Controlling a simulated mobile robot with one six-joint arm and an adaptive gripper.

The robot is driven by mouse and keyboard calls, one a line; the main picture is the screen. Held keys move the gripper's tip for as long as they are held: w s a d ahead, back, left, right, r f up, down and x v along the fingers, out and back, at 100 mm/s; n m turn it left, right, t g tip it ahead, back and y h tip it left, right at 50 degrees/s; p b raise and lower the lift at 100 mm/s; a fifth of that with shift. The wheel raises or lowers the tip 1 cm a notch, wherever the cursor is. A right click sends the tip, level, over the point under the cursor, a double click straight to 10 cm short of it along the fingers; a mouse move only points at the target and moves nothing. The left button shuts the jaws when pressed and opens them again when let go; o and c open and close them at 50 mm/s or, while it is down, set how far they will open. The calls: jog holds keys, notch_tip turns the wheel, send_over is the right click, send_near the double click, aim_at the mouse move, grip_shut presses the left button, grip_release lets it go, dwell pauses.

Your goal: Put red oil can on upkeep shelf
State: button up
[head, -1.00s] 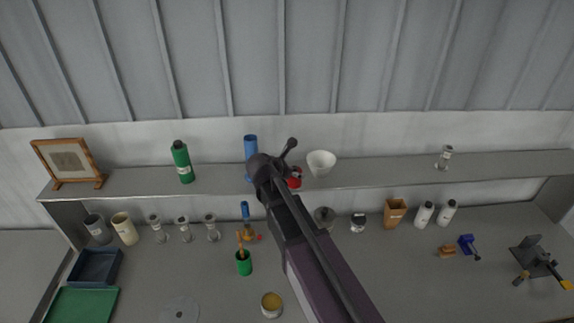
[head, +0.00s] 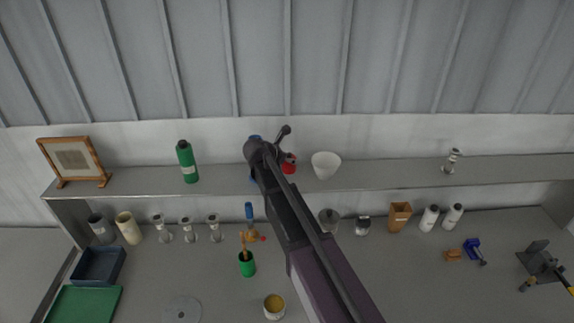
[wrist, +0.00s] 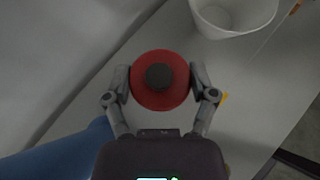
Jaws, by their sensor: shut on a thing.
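The red oil can (head: 289,164) is at the raised shelf (head: 400,173), between the blue bottle and the white bowl. In the wrist view the red can (wrist: 158,96) shows from above, round with a dark cap. My gripper (wrist: 160,88) has a finger on each side of it and is shut on it. The can looks upright. Whether its base touches the shelf cannot be told. In the head view my arm hides the fingers and part of the can.
A white bowl (head: 325,165) stands close to the right of the can. A blue bottle (head: 255,172), partly hidden by my arm, stands close to the left; a green bottle (head: 187,162) stands farther left. The shelf right of the bowl is mostly clear up to a glass (head: 452,161).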

aim_at(287, 164)
jog(key=shift+w+a, duration=0.2)
jog(key=shift+w, duration=0.4)
notch_tip(287, 164, down, 4)
jog(key=b, duration=0.3)
jog(key=shift+r+b, duration=0.15)
jog(key=shift+b, duration=0.2)
jog(key=o, duration=1.1)
jog(key=shift+r, duration=0.1)
jog(key=shift+s+a+r+p, duration=0.35)
jog(key=shift+r+p, duration=0.1)
jog(key=shift+p, duration=0.1)
jog(key=p+v, duration=0.3)
jog(key=v, duration=0.1)
jog(key=shift+s+a+r, duration=0.2)
jog(key=shift+r, duration=0.05)
jog(key=shift+s+a+r+p, duration=0.3)
jog(key=shift+s+a, duration=0.15)
